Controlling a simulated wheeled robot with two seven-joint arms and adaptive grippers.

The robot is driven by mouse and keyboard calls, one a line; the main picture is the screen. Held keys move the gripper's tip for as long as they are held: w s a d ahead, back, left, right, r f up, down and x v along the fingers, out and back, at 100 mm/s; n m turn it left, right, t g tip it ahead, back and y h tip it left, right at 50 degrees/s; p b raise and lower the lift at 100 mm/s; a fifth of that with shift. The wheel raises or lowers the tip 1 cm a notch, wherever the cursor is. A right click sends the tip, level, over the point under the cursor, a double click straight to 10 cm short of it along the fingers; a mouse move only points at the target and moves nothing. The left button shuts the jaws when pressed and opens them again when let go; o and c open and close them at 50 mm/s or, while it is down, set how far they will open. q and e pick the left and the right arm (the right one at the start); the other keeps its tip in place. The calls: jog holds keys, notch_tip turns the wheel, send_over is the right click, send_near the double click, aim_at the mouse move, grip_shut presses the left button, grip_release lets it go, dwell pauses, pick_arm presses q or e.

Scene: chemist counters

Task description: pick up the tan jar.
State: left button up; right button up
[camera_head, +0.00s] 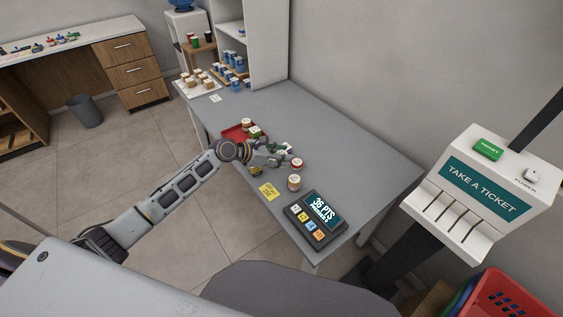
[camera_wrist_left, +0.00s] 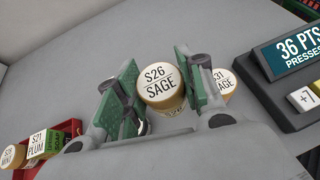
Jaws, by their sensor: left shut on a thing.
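A tan-rimmed jar with a white top reading "S26 SAGE" (camera_wrist_left: 160,82) stands between the two green-padded fingers of my left gripper (camera_wrist_left: 157,92). In the head view this jar (camera_head: 297,163) shows at the fingertips of my left gripper (camera_head: 287,157), over the grey counter. The left gripper is shut on it. I cannot tell whether its base touches the counter. A second similar jar, reading "S31 SAGE" (camera_wrist_left: 222,82), stands just right of the right finger and is partly hidden by it. It also shows in the head view (camera_head: 294,183). My right gripper is not seen.
Shelves (camera_head: 228,45) with goods stand at the far end. The counter's right side is clear.

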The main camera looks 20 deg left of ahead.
aim_at(282, 153)
pick_arm(q)
jog(key=shift+r, duration=1.6)
jog(key=shift+w+r, duration=0.1)
jog(key=shift+r, duration=0.1)
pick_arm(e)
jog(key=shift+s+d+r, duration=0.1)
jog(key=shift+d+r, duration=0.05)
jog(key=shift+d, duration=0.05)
